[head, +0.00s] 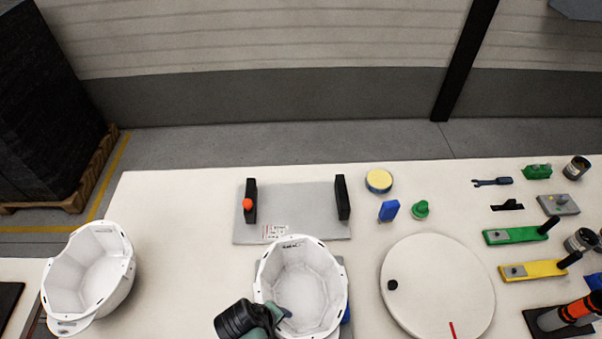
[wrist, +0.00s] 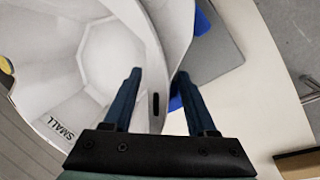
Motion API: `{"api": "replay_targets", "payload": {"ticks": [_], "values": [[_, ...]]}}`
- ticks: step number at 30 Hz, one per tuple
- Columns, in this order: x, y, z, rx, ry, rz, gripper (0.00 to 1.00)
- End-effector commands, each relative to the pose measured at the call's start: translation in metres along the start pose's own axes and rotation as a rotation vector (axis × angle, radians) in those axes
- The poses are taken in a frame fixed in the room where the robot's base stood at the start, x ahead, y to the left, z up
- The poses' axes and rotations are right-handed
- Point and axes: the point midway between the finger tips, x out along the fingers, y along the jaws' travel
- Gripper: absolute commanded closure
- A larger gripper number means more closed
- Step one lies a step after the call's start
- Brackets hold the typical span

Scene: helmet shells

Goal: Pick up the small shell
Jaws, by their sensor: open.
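The small shell (head: 303,280) is a white, open, faceted bowl at the front middle of the table in the head view. In the wrist view the same shell (wrist: 88,55) fills the left side, with the word SMALL on its inner wall. My gripper (wrist: 157,75) is open, with its blue fingers on either side of the shell's rim and wall. In the head view my gripper (head: 281,314) is at the shell's near left rim and hides part of it. Whether the fingers touch the wall cannot be told.
Another white shell (head: 90,275) stands at the left table edge. A grey plate with two black posts (head: 295,208) lies behind the small shell. A round white disc (head: 437,290) is to the right. Tools and a green bar (head: 515,235) crowd the far right.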

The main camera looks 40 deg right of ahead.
Motion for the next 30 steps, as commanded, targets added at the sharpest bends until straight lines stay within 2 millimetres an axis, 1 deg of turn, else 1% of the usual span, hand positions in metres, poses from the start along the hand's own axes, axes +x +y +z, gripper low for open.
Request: {"api": "replay_targets", "payload": {"ticks": [1,5,12,13,22,23,30], "values": [[0.0057,0.0002,-0.0001,0.001,-0.002,0.000,0.43],[0.0138,0.0002,-0.0003,0.001,0.000,0.000,0.43],[0.0152,0.0000,-0.0004,0.001,0.002,0.000,0.43],[0.0152,0.0000,-0.0004,0.001,0.002,0.000,0.44],[0.0149,0.0000,-0.0004,0.001,0.001,0.000,0.98],[0.0149,0.0000,-0.0004,0.001,0.001,0.001,1.00],[0.0145,0.0003,-0.0008,0.001,0.002,0.001,1.00]]}}
